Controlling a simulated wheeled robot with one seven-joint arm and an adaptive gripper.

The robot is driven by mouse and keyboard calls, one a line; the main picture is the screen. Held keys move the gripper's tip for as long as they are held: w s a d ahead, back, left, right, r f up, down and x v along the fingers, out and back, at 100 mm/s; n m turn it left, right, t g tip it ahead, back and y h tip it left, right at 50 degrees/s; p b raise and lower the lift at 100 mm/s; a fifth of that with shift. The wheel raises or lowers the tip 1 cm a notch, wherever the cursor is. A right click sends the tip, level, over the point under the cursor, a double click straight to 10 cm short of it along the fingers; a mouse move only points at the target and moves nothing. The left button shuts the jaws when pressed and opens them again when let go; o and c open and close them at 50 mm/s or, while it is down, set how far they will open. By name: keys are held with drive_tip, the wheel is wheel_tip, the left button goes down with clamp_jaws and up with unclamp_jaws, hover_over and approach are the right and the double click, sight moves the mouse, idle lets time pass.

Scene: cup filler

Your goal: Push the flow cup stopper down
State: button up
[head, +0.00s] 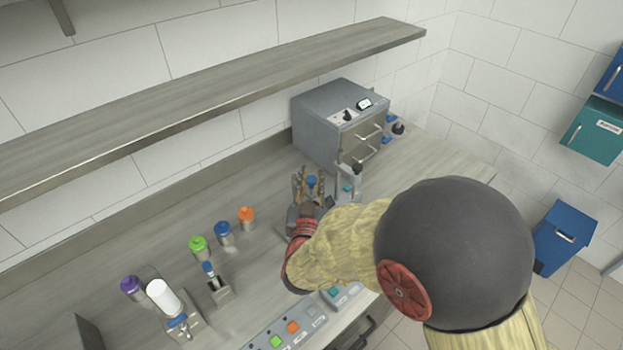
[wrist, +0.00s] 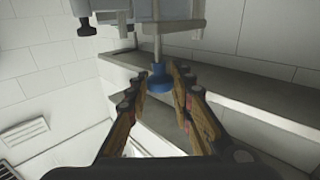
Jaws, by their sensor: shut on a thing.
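My gripper (head: 310,187) is at the back of the bench, in front of the grey box-shaped machine. In the wrist view my gripper (wrist: 159,77) has its two tan-padded fingers on either side of a blue stopper (wrist: 158,79). It is shut on the stopper. The stopper sits on the end of a thin metal rod (wrist: 157,48) that runs to a grey fixture (wrist: 165,10) at the top of that view. In the head view a bit of the blue stopper (head: 311,181) shows between the fingers. My wrist hides the lower part of the fixture.
The grey machine (head: 325,130) stands close behind my gripper, with a small stand (head: 348,185) to the right. Green (head: 199,246), blue (head: 223,232) and orange-lidded cups (head: 246,216) stand left. A button panel (head: 285,332) lies at the front edge. A shelf (head: 200,105) hangs above.

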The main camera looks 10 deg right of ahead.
sight(312, 187)
clamp_jaws()
idle(0.3)
drive_tip(key=shift+f+b, duration=1.3)
drive_tip(key=shift+f, duration=0.3)
drive_tip(key=shift+o, duration=2.3)
unclamp_jaws()
drive_tip(key=shift+o, duration=1)
